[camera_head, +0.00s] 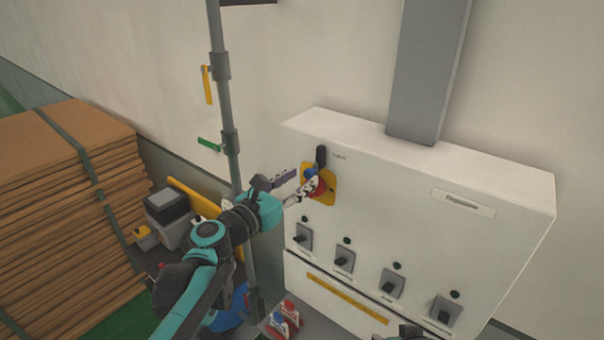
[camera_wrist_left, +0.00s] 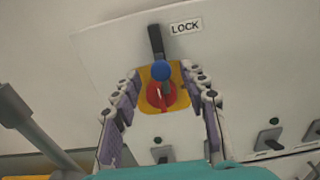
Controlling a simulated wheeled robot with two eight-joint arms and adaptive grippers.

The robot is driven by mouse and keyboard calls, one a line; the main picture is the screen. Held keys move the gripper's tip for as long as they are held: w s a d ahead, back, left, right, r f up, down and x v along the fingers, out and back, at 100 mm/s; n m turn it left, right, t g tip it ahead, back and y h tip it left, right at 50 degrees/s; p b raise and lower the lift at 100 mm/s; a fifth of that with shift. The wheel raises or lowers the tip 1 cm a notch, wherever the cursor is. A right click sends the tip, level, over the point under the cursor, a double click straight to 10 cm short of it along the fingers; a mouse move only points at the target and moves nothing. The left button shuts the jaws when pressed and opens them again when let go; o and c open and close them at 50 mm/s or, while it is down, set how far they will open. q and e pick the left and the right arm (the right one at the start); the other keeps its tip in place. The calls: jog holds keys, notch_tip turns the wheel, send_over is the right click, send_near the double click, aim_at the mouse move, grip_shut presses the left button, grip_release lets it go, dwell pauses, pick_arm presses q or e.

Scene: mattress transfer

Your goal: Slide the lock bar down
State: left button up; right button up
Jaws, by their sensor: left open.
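The lock bar (camera_head: 321,156) is a short black upright bar at the upper left of the white cabinet's front. In the left wrist view the lock bar (camera_wrist_left: 156,40) stands just left of a LOCK label, with a blue knob (camera_wrist_left: 160,70) at its lower end. Below the knob is a red rotary switch (camera_wrist_left: 160,97) on a yellow plate (camera_head: 331,191). My left gripper (camera_head: 306,182) is open in front of the plate. In the left wrist view its fingers (camera_wrist_left: 160,82) stand either side of the knob and switch, apparently without closing on them.
The white cabinet (camera_head: 420,220) has several black rotary knobs (camera_head: 344,259) below the plate. A grey pipe (camera_head: 225,110) with yellow and green levers stands left of the cabinet. Stacked brown boards (camera_head: 60,190) are at the left. Red-and-white items (camera_head: 283,318) sit low by the cabinet.

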pick_arm(q)
jog(key=shift+x, duration=0.85)
jog(key=shift+s, duration=0.1)
grip_shut()
notch_tip(320, 180, down, 3)
jog(key=shift+s+r+b, duration=0.1)
jog(key=shift+s+b, duration=0.05)
jog(key=shift+b, duration=1)
